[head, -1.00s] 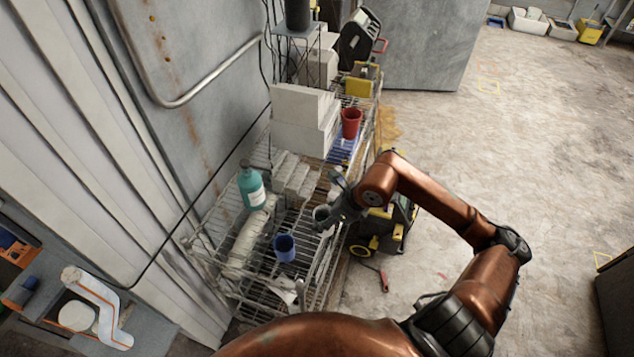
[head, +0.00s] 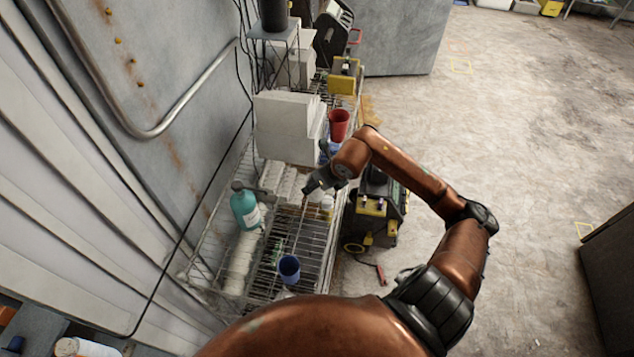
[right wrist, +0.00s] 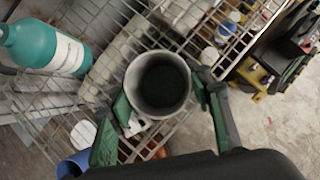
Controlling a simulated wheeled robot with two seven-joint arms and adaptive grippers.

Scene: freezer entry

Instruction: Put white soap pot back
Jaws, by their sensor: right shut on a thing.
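The pale grey-white pot (right wrist: 158,83), round and dark inside, sits between the green fingers of my right gripper (right wrist: 164,98) in the right wrist view. The gripper is shut on it, with a finger on either side. In the head view my right gripper (head: 310,187) is over the wire shelf (head: 310,240), right of the teal bottle (head: 245,210). The pot is not clearly visible there, apparently hidden by the gripper. Whether it touches the shelf I cannot tell. My left gripper is not in view.
A blue cup (head: 288,268) stands on the near shelf, and a red cup (head: 339,124) beside white boxes (head: 285,125) farther back. Small white-lidded jars (right wrist: 210,55) lie near the gripper. A black and yellow machine (head: 375,210) stands right of the rack. Open floor lies further right.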

